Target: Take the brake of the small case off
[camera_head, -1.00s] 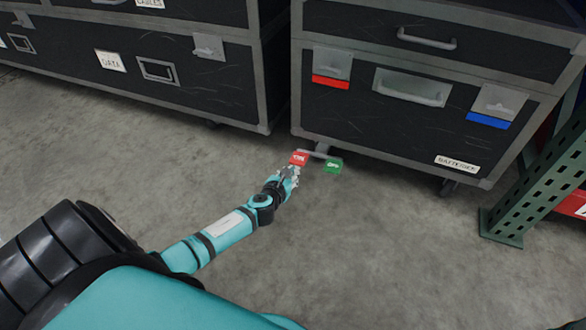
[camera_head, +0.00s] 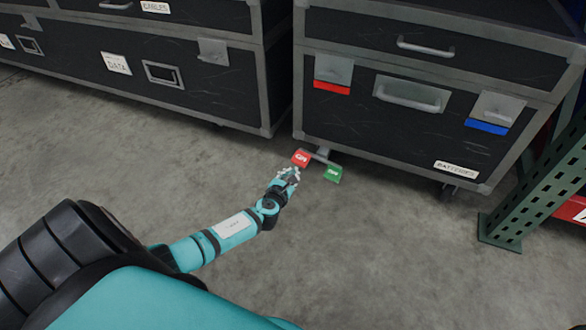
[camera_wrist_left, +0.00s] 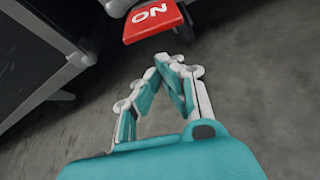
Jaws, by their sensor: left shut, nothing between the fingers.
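The small case (camera_head: 400,135) is black with grey edges and a "BATTERIES" label. Its brake is a pedal bar low at its front left corner, with a red pad (camera_head: 301,158) on the left and a green pad (camera_head: 333,174) on the right. The red pad reads "ON" in the left wrist view (camera_wrist_left: 152,20). My left gripper (camera_head: 287,176) is shut and empty, just in front of and below the red pad, with a small gap between. In the left wrist view its fingertips (camera_wrist_left: 168,62) meet below the red pad. My right gripper is not in view.
A long black case (camera_head: 140,65) labelled "DATA" stands to the left. A green perforated rack post (camera_head: 535,165) stands at the right. A caster (camera_head: 448,187) shows under the small case's right side. The concrete floor in front is clear.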

